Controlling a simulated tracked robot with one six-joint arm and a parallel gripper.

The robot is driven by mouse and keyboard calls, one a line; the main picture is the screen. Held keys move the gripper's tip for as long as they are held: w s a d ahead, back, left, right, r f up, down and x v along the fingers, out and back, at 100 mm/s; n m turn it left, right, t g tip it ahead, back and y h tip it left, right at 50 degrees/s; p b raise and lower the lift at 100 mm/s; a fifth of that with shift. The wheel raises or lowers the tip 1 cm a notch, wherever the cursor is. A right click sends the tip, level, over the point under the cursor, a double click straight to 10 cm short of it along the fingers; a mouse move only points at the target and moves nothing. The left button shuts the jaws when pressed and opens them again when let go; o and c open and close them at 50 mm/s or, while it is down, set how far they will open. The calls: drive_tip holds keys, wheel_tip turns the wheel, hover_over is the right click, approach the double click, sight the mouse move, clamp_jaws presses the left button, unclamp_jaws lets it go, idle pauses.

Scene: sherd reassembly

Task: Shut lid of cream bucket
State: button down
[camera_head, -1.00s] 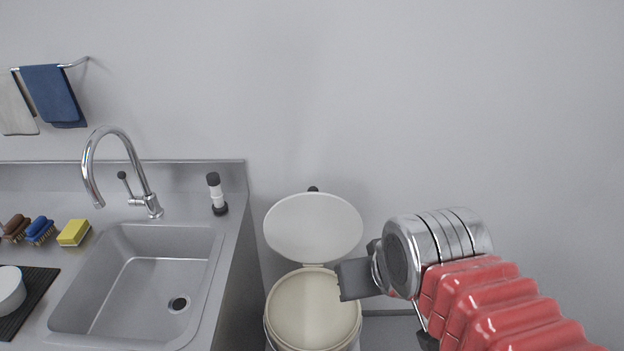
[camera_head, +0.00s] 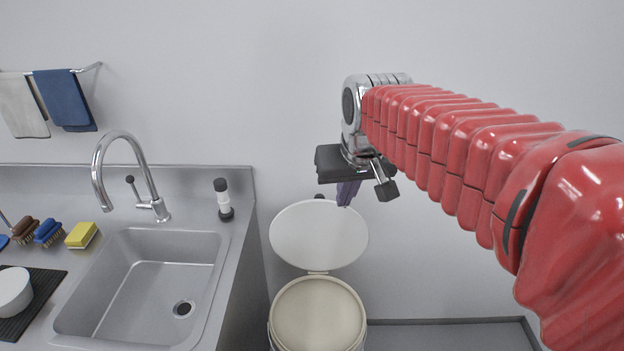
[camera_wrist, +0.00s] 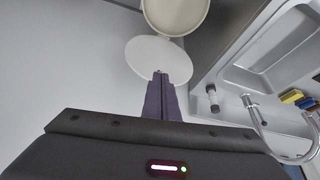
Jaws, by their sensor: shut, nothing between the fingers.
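The cream bucket (camera_head: 318,318) stands on the floor to the right of the counter in the head view. Its round white lid (camera_head: 318,238) is hinged at the bucket's back and stands open, leaning up towards the wall. In the wrist view the lid (camera_wrist: 150,62) shows beyond my fingertips, with the bucket's opening (camera_wrist: 176,14) past it. My gripper (camera_head: 347,198) is above and behind the lid's upper right edge, fingers pointing down, shut and empty. It also shows in the wrist view (camera_wrist: 160,76), where the fingertips overlap the lid's edge; I cannot tell whether they touch it.
A steel counter with a sink (camera_head: 150,285) and a tap (camera_head: 130,180) is on the left. A black-and-white bottle (camera_head: 223,200) stands near the counter's right end. The wall is close behind the bucket. The floor right of the bucket looks clear.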

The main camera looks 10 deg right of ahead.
drive_tip(key=w+f, duration=0.4)
drive_tip(key=w, duration=0.9)
drive_tip(key=w+f, duration=0.4)
drive_tip(key=w, duration=0.9)
drive_tip(key=shift+w+a+f+g, duration=0.15)
drive_tip(key=shift+w+a+g, duration=0.05)
drive_tip(key=shift+w+g, duration=0.2)
drive_tip(key=shift+f, duration=0.1)
wheel_tip(320, 180, down, 9)
drive_tip(key=shift+s+f, duration=0.15)
drive_tip(key=shift+s, duration=0.05)
drive_tip(key=shift+s, duration=0.2)
